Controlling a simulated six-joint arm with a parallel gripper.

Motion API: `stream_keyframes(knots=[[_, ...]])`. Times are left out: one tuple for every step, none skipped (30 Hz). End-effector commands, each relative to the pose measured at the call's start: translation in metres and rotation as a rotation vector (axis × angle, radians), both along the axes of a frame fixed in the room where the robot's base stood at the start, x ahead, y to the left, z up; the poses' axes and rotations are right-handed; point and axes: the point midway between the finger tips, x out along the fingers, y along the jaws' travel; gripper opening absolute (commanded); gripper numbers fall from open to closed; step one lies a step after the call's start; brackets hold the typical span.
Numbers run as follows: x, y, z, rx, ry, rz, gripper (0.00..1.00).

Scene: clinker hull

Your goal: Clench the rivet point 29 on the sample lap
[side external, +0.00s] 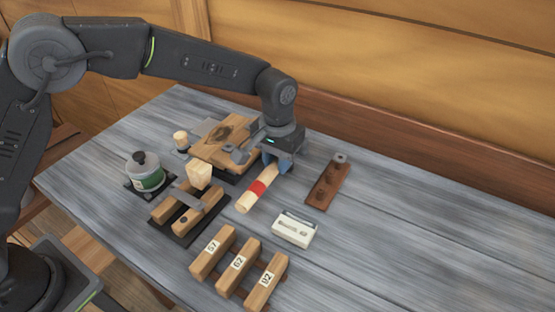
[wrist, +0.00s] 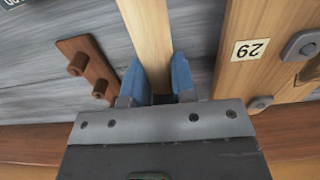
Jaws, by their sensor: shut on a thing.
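My gripper (side external: 273,161) is shut on a pale wooden handle with a red band (side external: 258,189), just above the table. In the wrist view, the blue fingers (wrist: 157,82) grip the handle (wrist: 149,38) from both sides. The tool's head cannot be made out for certain. The sample lap (side external: 213,150), a wooden board, lies at the left of my gripper in the side view. In the wrist view the lap (wrist: 239,77) is at the right, with an upside-down label 29 (wrist: 250,49) and grey metal fittings (wrist: 300,46) beside it. The rivet point itself is not clear.
A brown peg rack (side external: 327,184) and a white box (side external: 294,229) stand right of the handle. Labelled wooden blocks (side external: 238,274) are in front. The table's right side is clear.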

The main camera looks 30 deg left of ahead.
Motion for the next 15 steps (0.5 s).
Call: stream_keyframes(knots=[[0.001,-0.001,0.005,-0.003,-0.007,0.000,0.00],[0.002,-0.001,0.008,-0.004,-0.007,0.000,0.00],[0.002,-0.001,0.012,-0.004,-0.008,0.000,0.00],[0.002,-0.001,0.016,-0.004,-0.008,0.000,0.00],[0.001,-0.001,0.019,-0.004,-0.008,0.000,0.00],[0.001,-0.001,0.023,-0.004,-0.008,0.000,0.00],[0.001,-0.001,0.026,-0.004,-0.008,0.000,0.00],[0.001,-0.001,0.030,-0.004,-0.007,0.000,0.00],[0.001,-0.001,0.034,-0.004,-0.007,0.000,0.00],[0.001,-0.001,0.037,-0.004,-0.008,0.000,0.00],[0.001,-0.001,0.040,-0.004,-0.008,0.000,0.00],[0.001,-0.001,0.045,-0.004,-0.007,0.000,0.00],[0.001,-0.001,0.048,-0.004,-0.008,0.000,0.00],[0.001,-0.001,0.051,-0.004,-0.008,0.000,0.00],[0.001,-0.001,0.055,-0.003,-0.007,0.000,0.00]])
